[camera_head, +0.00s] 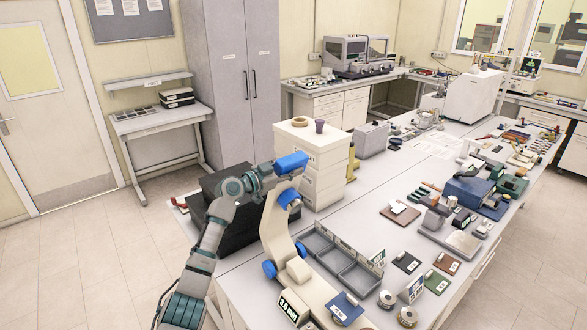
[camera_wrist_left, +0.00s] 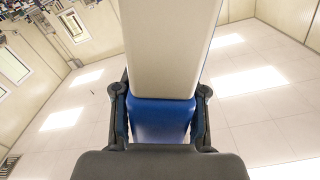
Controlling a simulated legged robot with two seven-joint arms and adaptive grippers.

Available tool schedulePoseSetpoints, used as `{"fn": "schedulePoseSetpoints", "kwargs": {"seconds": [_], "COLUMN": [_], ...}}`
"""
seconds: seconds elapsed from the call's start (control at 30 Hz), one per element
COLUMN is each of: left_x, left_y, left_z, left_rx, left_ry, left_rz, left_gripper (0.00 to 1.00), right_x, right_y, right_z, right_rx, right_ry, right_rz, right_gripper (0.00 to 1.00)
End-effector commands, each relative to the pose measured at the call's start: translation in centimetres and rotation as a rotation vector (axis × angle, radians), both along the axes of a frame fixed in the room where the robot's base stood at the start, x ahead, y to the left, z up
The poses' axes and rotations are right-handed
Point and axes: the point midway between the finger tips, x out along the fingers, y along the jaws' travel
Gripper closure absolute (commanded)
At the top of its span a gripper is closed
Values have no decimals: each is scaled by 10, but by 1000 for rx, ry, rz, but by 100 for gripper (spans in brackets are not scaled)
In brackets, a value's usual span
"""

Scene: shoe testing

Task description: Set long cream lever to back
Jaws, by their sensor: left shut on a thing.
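The long cream lever (camera_wrist_left: 170,45) fills the upper middle of the left wrist view, with a blue end (camera_wrist_left: 162,122) close to the camera. My left gripper (camera_wrist_left: 162,112) has one dark finger on each side of that blue end and is shut on it. In the head view my left gripper (camera_head: 274,172) is raised above the near left end of the table, at a blue block (camera_head: 292,162). Below it stands a cream machine with a curved upright (camera_head: 276,225) and blue joints. The gripper hides part of the lever there. My right gripper is not in view.
A white drawer unit (camera_head: 322,160) stands just behind the gripper, with a black box (camera_head: 232,232) to its left. A grey divided bin (camera_head: 345,262) sits right of the machine. Spools, colored plates and tools cover the table further right. Open floor lies on the left.

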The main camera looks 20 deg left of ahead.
Motion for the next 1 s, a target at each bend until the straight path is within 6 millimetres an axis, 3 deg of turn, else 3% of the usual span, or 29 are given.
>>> {"fn": "schedulePoseSetpoints", "kwargs": {"seconds": [0.13,0.17,0.23,0.73,1.0], "left_x": [1,1,1,-5,-47], "left_y": [5,5,5,7,37], "left_z": [2,2,2,2,1], "left_rx": [-6,-6,-7,-3,1], "left_ry": [-2,-2,-2,-4,-5], "left_rz": [11,11,11,9,9], "left_gripper": [100,51,34,33,33], "right_x": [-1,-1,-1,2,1], "right_y": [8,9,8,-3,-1], "right_z": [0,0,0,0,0], "right_rx": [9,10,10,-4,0], "right_ry": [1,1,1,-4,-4], "right_rz": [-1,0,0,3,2], "right_gripper": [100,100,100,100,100]}}
